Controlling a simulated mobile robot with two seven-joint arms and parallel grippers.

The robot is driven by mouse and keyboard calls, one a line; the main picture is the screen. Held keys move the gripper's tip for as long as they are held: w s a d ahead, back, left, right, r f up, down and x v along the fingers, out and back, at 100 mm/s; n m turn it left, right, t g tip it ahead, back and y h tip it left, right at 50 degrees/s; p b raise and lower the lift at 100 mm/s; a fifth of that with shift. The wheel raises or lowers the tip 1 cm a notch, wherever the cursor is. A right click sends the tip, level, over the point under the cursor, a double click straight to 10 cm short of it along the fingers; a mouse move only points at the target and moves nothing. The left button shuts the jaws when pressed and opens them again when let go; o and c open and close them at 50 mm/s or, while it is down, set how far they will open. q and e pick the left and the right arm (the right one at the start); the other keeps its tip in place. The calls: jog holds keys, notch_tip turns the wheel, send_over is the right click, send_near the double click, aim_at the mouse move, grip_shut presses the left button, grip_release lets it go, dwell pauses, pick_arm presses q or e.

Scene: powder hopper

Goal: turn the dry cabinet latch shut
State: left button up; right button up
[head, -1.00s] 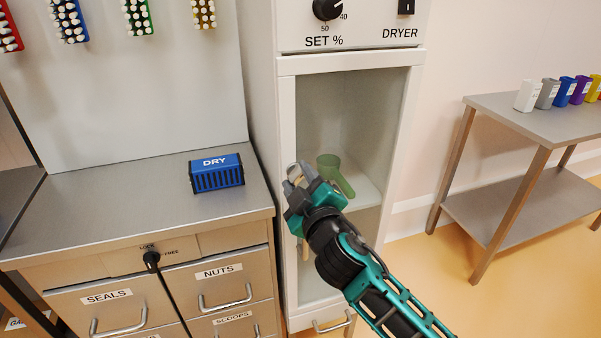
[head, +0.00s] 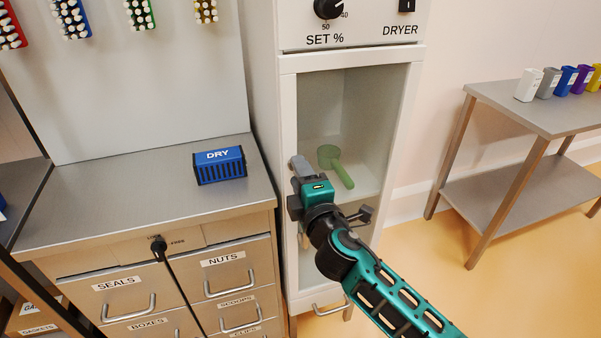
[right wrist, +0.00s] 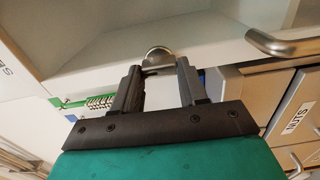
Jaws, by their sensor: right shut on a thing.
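The dry cabinet (head: 288,120) is tall and white, with a clear front framed in white. Its door looks flush with the frame. My right gripper (head: 299,166) is at the left edge of the door frame. It is shut on the latch, a rounded metal piece (right wrist: 157,58) that shows between the fingertips in the right wrist view. In the head view the fingers hide most of the latch, so I cannot tell its exact angle. My left gripper is not in view.
A green scoop (head: 343,174) lies inside the cabinet. A blue DRY box (head: 220,166) stands on the steel counter (head: 120,205) at left, above labelled drawers. A steel side table (head: 545,112) with coloured containers stands at right. The floor between is clear.

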dwell(0.3)
jog(key=o, duration=1.1)
jog(key=shift+c, duration=0.2)
jog(key=v, duration=1.3)
jog(key=s+d+f+m+g+h, duration=0.1)
jog(key=s+d+f+m+g, duration=0.2)
jog(key=s+d+f+m, duration=0.3)
jog(key=s+d+f+m+g+h, duration=0.2)
jog(key=s+d+f+m, duration=0.5)
jog(key=f+m, duration=0.5)
notch_tip(320, 180, down, 4)
jog(key=shift+d+r+m+g+h, duration=0.15)
jog(key=shift+d+m+g+h, duration=0.25)
jog(key=shift+g, duration=0.3)
